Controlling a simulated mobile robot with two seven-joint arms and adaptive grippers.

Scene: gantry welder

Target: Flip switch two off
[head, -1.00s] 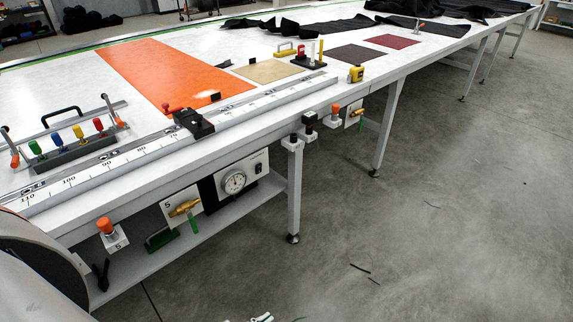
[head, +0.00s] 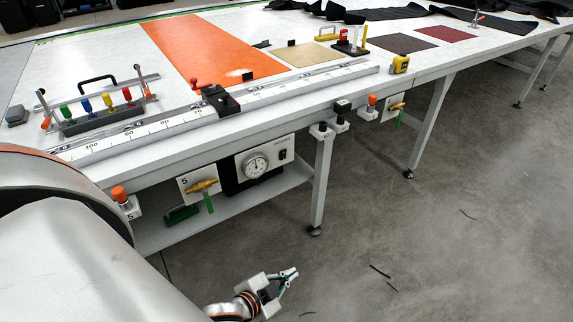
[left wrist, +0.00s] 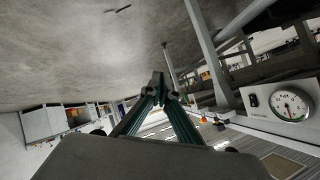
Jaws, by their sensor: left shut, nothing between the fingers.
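My left gripper (head: 289,275) is low in front of the table, over the floor. Its fingers are together and empty; they also show in the left wrist view (left wrist: 160,86). A dial panel (head: 266,163) hangs under the table edge and has a black rocker switch (head: 283,154) right of the dial. The panel's dial (left wrist: 292,105) and rocker (left wrist: 253,100) show at the right of the left wrist view, apart from the fingers. No readable label marks switch two. My right gripper is not in view.
A rack of coloured handles (head: 95,110) stands on the table top. A table leg (head: 321,185) is right of the panel. The floor in front is mostly clear.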

